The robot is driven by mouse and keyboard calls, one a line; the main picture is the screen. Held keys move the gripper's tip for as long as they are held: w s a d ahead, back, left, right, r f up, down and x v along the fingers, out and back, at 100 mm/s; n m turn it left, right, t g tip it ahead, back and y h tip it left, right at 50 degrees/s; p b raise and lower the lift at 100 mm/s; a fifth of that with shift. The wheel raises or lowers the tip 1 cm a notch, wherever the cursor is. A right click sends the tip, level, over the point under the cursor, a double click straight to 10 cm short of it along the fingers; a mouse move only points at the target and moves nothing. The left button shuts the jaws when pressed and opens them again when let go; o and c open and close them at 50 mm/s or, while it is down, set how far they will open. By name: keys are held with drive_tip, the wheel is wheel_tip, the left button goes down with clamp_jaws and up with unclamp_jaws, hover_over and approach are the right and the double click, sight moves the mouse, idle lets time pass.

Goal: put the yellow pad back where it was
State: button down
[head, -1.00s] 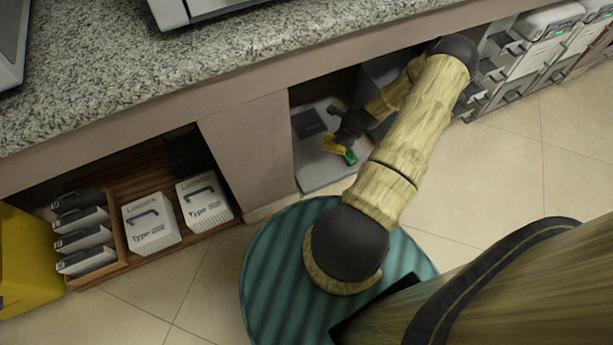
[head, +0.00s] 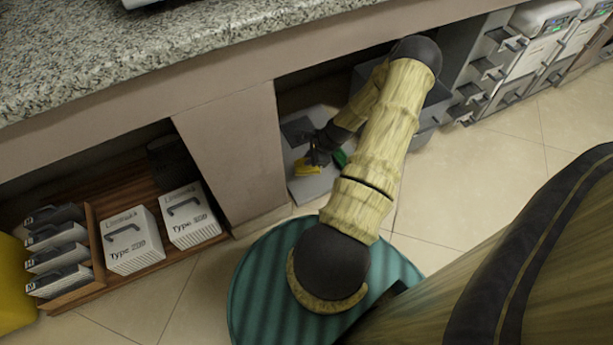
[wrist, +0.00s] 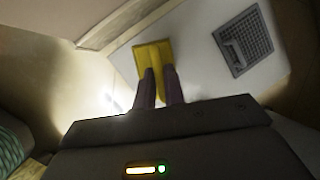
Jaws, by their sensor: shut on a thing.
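The yellow pad (head: 308,167) is in the open bay under the counter, over a pale grey board (head: 312,187). My gripper (head: 317,157) reaches down into this bay and is shut on the pad. In the wrist view the pad (wrist: 152,56) shows beyond and between my two fingers (wrist: 160,74), above the white board surface (wrist: 200,75). Whether the pad touches the board I cannot tell. A dark grey square with a grid face (wrist: 243,42) lies on the board to the right of the pad; it also shows in the head view (head: 297,131).
A green piece (head: 340,158) shows beside my gripper, partly hidden by my arm. A wall panel (head: 230,150) bounds the bay on the left. Grey bins (head: 428,115) stand right. The granite counter (head: 160,50) overhangs the bay.

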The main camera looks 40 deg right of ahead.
sight(310, 170)
drive_tip(key=shift+f+b, duration=0.9)
drive_tip(key=shift+f, duration=1.05)
drive_tip(key=shift+f, duration=0.1)
wheel_tip(310, 170, down, 4)
drive_tip(key=b, duration=0.2)
drive_tip(key=shift+b, duration=0.35)
drive_tip(key=shift+r, duration=0.2)
drive_tip(key=c, duration=1.5)
unclamp_jaws()
drive_tip(key=shift+f, duration=0.1)
